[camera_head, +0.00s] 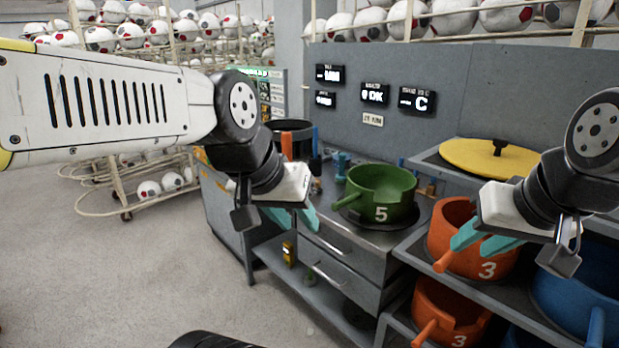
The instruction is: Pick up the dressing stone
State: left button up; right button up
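I cannot make out a dressing stone for certain. Small items stand on the metal workbench (408,228), among them a blue-teal fitting (341,165) left of the green pot marked 5 (381,208). My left gripper (293,217) hangs in front of the bench's left part, its teal fingers apart and nothing seen between them; it and its arm hide part of the bench. My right gripper (483,241) is in front of the orange pot marked 3 (450,218), fingers apart and empty.
A yellow lid (489,158) lies on the upper right shelf. A lower orange pot (448,308) and a blue pot (578,285) stand at right. A small yellow item (289,252) is under the bench. Floor at left is clear; ball racks (110,168) stand behind.

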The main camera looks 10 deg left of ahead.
aim_at(316, 190)
jog(key=i+j, duration=0.25)
jog(key=j, duration=0.2)
jog(key=i+j, duration=0.25)
jog(key=j, duration=0.2)
jog(key=i+l, duration=0.1)
jog(key=i, duration=0.25)
jog(key=i+l, duration=0.1)
jog(key=i, duration=0.25)
